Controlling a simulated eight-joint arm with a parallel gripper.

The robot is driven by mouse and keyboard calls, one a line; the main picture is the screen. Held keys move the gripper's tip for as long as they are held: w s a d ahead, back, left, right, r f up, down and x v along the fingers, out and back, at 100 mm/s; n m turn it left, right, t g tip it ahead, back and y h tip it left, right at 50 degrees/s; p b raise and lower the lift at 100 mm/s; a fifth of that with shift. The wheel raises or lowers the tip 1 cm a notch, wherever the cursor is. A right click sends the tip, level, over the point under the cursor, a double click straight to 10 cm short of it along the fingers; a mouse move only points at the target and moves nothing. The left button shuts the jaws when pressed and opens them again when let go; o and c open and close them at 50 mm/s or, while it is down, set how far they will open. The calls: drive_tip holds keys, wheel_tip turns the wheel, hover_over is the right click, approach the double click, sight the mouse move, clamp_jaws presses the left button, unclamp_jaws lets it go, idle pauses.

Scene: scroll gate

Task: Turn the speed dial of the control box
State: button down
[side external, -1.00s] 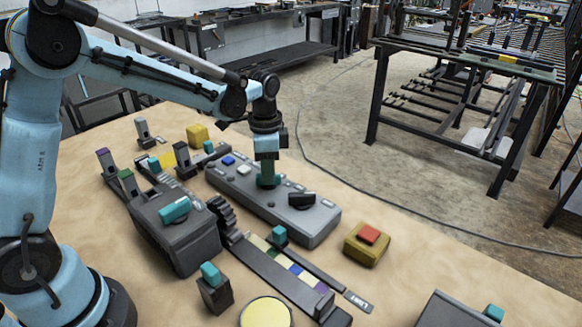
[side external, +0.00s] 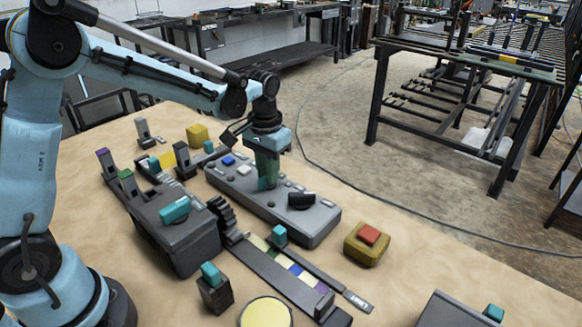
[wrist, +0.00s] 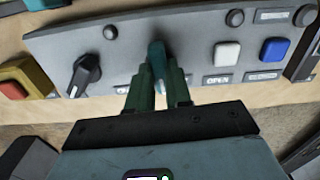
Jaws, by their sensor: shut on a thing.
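The control box (side external: 318,228) is a long grey panel in the middle of the table in the side view. My gripper (side external: 267,182) points down over its top. In the wrist view, my green fingers (wrist: 158,82) are shut on a teal dial (wrist: 157,58) that stands up from the panel (wrist: 190,30). The dial's label is hidden behind the fingers. A black dial (wrist: 84,72) sits on the same panel, on the other side from a white button (wrist: 227,53) and a blue button (wrist: 274,50).
A yellow block with a red button (side external: 369,236) stands off the box's right end. A dark rail with coloured segments (side external: 275,268) runs in front of the box. A dark box with a teal handle (side external: 174,209) is to the left.

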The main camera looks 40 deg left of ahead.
drive_tip(key=n, duration=0.4)
drive_tip(key=shift+n, duration=2.2)
drive_tip(key=c, duration=1)
unclamp_jaws()
drive_tip(key=shift+c, duration=0.2)
wheel_tip(320, 180, up, 12)
